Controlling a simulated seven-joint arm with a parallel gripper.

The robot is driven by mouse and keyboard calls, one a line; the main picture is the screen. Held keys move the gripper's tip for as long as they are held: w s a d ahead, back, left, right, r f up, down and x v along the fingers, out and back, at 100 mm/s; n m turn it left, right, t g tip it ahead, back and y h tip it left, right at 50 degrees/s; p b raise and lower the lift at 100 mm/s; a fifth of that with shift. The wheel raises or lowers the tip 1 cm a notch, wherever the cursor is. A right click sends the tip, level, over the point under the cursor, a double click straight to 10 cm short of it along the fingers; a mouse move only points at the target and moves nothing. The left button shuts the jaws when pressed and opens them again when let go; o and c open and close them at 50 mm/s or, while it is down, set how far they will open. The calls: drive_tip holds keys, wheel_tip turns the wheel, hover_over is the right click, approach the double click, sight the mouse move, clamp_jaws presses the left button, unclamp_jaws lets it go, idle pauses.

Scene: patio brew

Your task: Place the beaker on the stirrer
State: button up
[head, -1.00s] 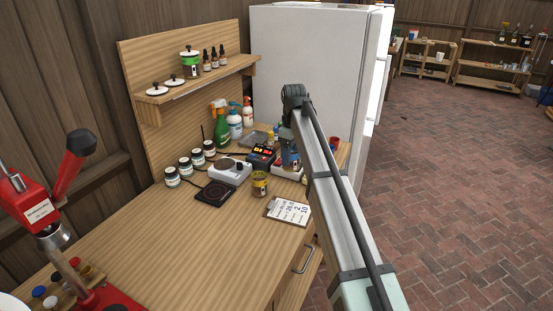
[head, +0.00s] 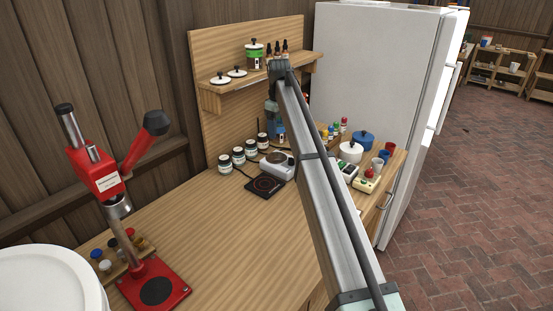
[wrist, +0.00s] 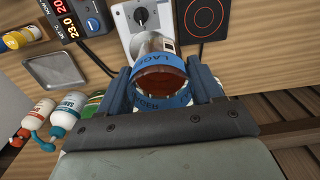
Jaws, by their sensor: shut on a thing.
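The beaker (wrist: 160,76) is clear, with a blue lettered band and reddish-brown contents. My gripper (wrist: 165,88) is shut on it, one blue finger at each side. In the head view the gripper (head: 274,108) holds the beaker (head: 279,130) higher in the picture than the stirrer, partly hidden by my arm. The stirrer (head: 283,168) is a pale box with a round top and a dark knob. In the wrist view the stirrer (wrist: 140,17) is at the top middle, and the beaker covers part of it. I cannot tell whether they touch.
A black plate with an orange ring (head: 266,184) lies left of the stirrer. Several dark-labelled jars (head: 238,157) stand behind. A metal tray (wrist: 55,70), bottles (wrist: 66,112) and a lit display box (wrist: 75,20) are close by. The bench front is clear (head: 220,240).

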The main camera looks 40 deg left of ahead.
drive_tip(key=w+a+r+m, duration=0.1)
drive_tip(key=w+a, duration=0.2)
drive_tip(key=m, duration=0.1)
hover_over(277, 158)
drive_tip(key=shift+f, duration=4.95)
drive_tip(key=shift+f, duration=0.15)
drive_tip(key=o, duration=1.2)
drive_tip(key=shift+o, duration=0.2)
wheel_tip(277, 158, up, 12)
drive_tip(key=shift+r, duration=0.2)
